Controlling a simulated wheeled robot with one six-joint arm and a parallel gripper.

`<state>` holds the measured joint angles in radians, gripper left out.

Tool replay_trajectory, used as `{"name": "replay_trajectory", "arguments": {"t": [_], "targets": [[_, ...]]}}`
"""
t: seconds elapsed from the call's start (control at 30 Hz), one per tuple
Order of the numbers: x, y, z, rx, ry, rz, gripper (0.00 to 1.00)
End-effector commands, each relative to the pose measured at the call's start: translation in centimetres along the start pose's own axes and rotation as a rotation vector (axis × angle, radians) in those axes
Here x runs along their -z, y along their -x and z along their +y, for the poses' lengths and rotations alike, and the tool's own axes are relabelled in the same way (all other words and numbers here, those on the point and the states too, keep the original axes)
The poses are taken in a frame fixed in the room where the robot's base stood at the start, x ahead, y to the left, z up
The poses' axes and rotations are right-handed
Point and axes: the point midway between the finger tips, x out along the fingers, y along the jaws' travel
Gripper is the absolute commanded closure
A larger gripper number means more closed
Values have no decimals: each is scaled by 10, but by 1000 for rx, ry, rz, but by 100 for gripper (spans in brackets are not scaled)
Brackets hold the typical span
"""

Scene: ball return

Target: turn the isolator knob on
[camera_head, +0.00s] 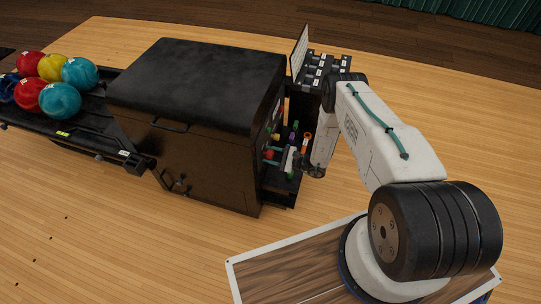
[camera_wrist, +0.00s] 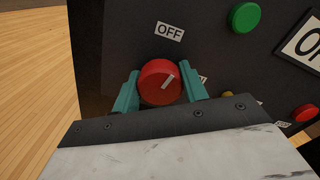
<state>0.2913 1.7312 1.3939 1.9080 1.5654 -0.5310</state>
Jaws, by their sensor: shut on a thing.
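The isolator knob (camera_wrist: 158,84) is a round red knob with a white pointer line, on a dark panel (camera_wrist: 215,55) in the wrist view. Its pointer slants up and to the right, between the white OFF label (camera_wrist: 168,31) above it and a second label (camera_wrist: 203,79) to its right. That second label is mostly hidden behind a finger. My gripper (camera_wrist: 160,92) has its teal fingers closed on the knob, one on each side. In the head view my gripper (camera_head: 284,158) is at the right end of the black machine (camera_head: 210,125), where the knob is hard to make out.
A green button (camera_wrist: 244,17), a red button (camera_wrist: 304,112) and a larger framed label (camera_wrist: 303,40) sit on the panel to the right. In the head view, several coloured balls (camera_head: 60,100) lie on the rack at the left. Wooden floor is clear in front.

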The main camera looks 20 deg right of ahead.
Motion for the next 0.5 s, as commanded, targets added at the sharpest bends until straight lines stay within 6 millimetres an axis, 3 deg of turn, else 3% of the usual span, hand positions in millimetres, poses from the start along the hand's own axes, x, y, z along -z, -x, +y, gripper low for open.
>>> {"name": "replay_trajectory", "arguments": {"t": [0.5], "targets": [[0,1,0,1,-488,1,80]]}}
